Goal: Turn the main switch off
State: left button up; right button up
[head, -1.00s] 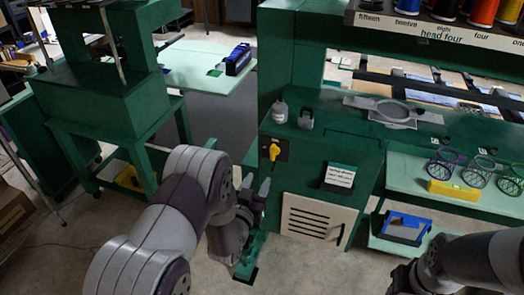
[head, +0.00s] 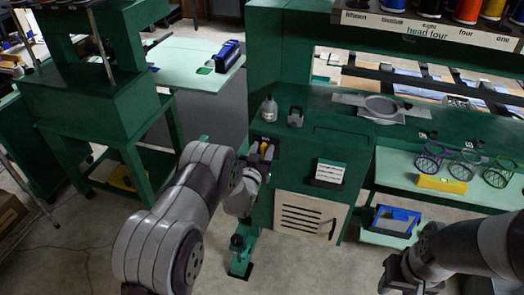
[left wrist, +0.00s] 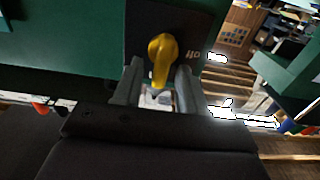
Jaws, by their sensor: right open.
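The main switch is a yellow knob (left wrist: 161,60) on a dark plate (left wrist: 190,22) on the green machine front. In the left wrist view its long handle lies upright, with the word "off" to its right. In the head view the knob (head: 264,148) is partly hidden behind my left gripper (head: 258,162). The left wrist view shows my left gripper (left wrist: 158,86) open, one finger on each side of the handle's lower end, with small gaps; contact is not clear. My right gripper (head: 402,284) is open and empty at the bottom right, away from the switch.
A bottle (head: 269,109) stands on the ledge above the switch. A vented cream panel (head: 303,217) and a white label card (head: 329,172) are to its right. A shelf with hoops (head: 464,165) and a yellow box (head: 441,184) is further right.

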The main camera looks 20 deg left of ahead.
pick_arm(q)
jog(key=c, duration=0.7)
jog(key=shift+a+f+n+b, duration=0.1)
jog(key=shift+n+b, duration=0.3)
grip_shut()
jog(key=n+b, duration=0.3)
jog(key=n, duration=0.2)
jog(key=a+f+n+b, duration=0.1)
jog(key=n+b, duration=0.2)
jog(key=n, duration=0.3)
jog(key=f+n+b, duration=0.1)
jog(key=n+b, duration=0.3)
jog(key=n, duration=0.1)
jog(key=shift+a+f+n, duration=0.15)
jog(key=shift+a+n, duration=0.25)
jog(key=shift+n, duration=0.3)
